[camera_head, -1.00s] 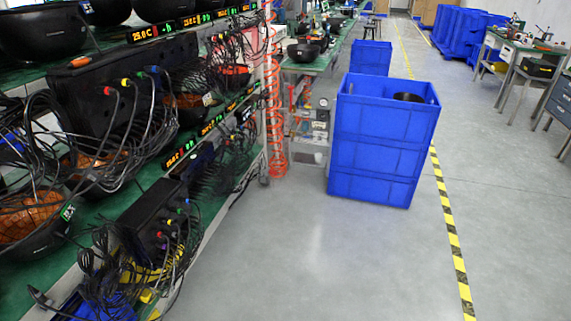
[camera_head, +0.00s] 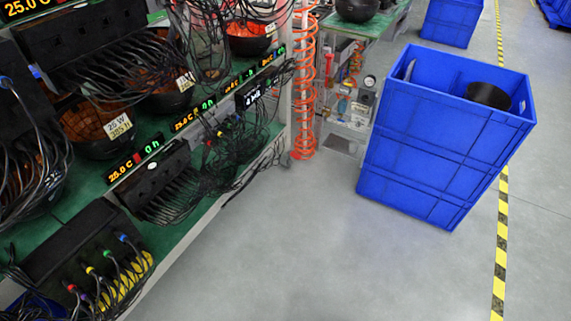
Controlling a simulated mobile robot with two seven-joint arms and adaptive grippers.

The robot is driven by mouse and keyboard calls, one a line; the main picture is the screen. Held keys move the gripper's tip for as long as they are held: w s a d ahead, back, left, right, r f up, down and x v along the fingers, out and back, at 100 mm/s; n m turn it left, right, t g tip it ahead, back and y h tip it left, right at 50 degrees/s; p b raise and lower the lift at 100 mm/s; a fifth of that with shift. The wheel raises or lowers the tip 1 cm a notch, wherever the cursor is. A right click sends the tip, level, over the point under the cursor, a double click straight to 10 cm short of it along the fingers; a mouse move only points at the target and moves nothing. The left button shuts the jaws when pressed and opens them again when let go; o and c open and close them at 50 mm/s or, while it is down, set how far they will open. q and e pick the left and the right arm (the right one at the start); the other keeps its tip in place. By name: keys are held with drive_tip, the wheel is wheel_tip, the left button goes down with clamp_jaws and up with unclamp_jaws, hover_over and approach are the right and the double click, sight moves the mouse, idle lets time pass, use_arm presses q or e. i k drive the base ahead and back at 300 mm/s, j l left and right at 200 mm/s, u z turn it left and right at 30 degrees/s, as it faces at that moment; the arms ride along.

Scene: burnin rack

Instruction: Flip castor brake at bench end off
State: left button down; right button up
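The burn-in rack (camera_head: 172,226) with green shelves runs along the left side. At its far end, near the floor, a small dark castor (camera_head: 298,158) shows beside the foot of the orange coiled hose (camera_head: 304,95). The castor is small and partly hidden, so I cannot tell how its brake stands. Neither of my grippers is in view.
A stack of blue crates (camera_head: 430,150) with a dark round thing (camera_head: 488,95) in the top one stands right of centre. Another blue crate (camera_head: 450,22) is behind. A clear cabinet (camera_head: 350,110) stands beyond the hose. Grey floor (camera_head: 300,250) is free in front.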

sight(291, 153)
drive_tip(key=i+l, duration=0.25)
drive_tip(key=i+z, duration=0.2)
drive_tip(key=i, duration=0.3)
drive_tip(key=i+z, duration=0.25)
drive_tip(key=i, duration=0.3)
drive_tip(key=i+z, duration=0.2)
drive_tip(key=i, duration=0.3)
drive_tip(key=i+j+z, duration=0.25)
drive_tip(key=i, duration=0.25)
